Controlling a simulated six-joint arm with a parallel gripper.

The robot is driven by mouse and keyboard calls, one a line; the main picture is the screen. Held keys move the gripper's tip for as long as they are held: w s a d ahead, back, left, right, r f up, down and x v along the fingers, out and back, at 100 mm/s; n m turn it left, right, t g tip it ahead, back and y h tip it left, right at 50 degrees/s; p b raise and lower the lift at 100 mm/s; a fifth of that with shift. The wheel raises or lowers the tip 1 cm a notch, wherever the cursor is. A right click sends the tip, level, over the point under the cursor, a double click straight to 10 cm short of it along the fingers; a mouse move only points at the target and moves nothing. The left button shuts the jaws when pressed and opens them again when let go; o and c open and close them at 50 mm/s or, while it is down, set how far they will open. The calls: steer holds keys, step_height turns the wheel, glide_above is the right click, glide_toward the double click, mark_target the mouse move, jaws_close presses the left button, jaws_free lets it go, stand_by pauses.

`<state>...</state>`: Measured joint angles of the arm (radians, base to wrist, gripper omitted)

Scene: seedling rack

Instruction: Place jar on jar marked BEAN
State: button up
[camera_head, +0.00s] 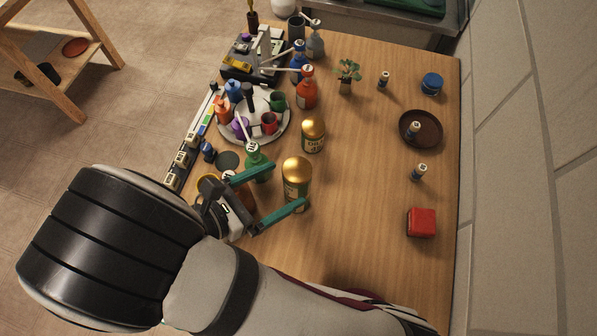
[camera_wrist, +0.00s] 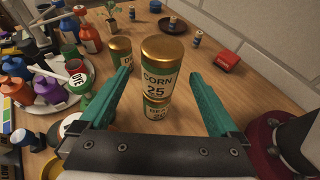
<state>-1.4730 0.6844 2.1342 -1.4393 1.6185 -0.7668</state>
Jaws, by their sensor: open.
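A gold-lidded jar labelled CORN 25 (camera_wrist: 157,82) stands upright on top of another jar (camera_wrist: 155,108), whose partly hidden label starts with BE. In the head view the stack's top jar (camera_head: 297,170) shows its gold lid from above. My gripper (camera_wrist: 160,76) is open, with its teal fingers to either side of the stack and a visible gap on both sides. In the head view my gripper (camera_head: 285,186) reaches in from the left toward the stack. Another gold-lidded jar (camera_head: 313,134) stands alone behind the stack; its label is only partly readable.
A green DYE bottle (camera_wrist: 78,82) stands close left of my gripper. A round white tray (camera_head: 282,128) holds several coloured cups. A red box (camera_head: 421,222), small vials and a dark saucer (camera_head: 434,118) are to the right. Bare tabletop (camera_head: 365,185) lies between.

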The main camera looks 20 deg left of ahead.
steer(key=v, duration=0.4)
